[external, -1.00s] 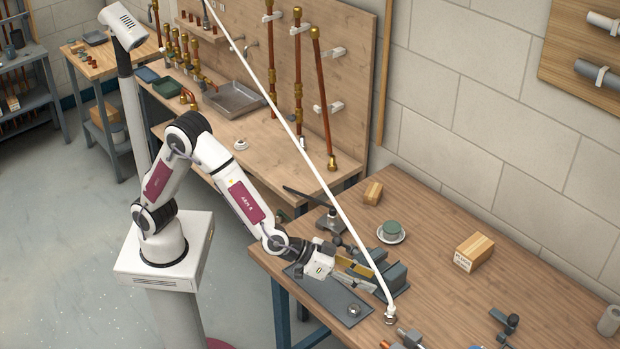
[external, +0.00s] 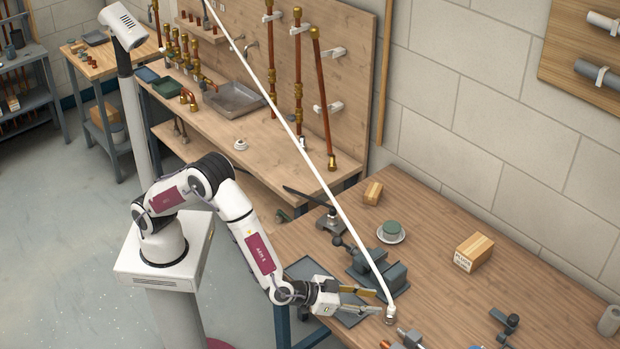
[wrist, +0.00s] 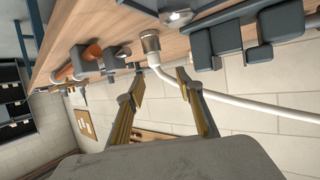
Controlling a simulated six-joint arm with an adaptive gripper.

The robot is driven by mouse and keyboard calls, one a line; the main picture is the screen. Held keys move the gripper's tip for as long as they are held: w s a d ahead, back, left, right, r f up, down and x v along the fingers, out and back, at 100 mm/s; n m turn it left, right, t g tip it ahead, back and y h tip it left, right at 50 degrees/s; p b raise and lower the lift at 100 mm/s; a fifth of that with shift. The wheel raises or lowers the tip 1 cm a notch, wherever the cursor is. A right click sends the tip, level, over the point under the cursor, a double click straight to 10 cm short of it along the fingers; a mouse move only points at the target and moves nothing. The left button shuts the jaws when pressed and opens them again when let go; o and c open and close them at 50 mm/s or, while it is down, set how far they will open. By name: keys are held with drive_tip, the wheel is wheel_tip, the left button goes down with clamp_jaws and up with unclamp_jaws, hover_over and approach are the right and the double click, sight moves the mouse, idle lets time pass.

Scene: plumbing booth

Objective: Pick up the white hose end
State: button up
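The white hose (external: 330,198) runs diagonally down from the top of the external view to its end with a metal fitting (external: 390,316) at the workbench. In the wrist view, the fitting (wrist: 150,42) shows at the bench, and the white hose (wrist: 240,103) bends off to the right. My gripper (external: 375,301) is open and low over the bench, its fingertips just left of the hose end. In the wrist view, my gripper (wrist: 160,81) has its two fingers apart and the hose end lies just beyond the gap between them. I see no clear contact with the hose.
A grey vise (external: 392,277) stands close behind my gripper, beside a dark mat (external: 305,268). Pipe fittings and clamps (external: 405,338) lie to the front right of the hose end.

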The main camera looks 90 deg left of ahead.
sight(389, 307)
drive_tip(key=shift+x, duration=1.35)
drive_tip(key=shift+w+f, duration=0.5)
drive_tip(key=shift+w, duration=0.25)
drive_tip(key=shift+w+f, duration=0.45)
drive_tip(key=shift+w, duration=0.3)
drive_tip(key=shift+x, duration=0.85)
clamp_jaws()
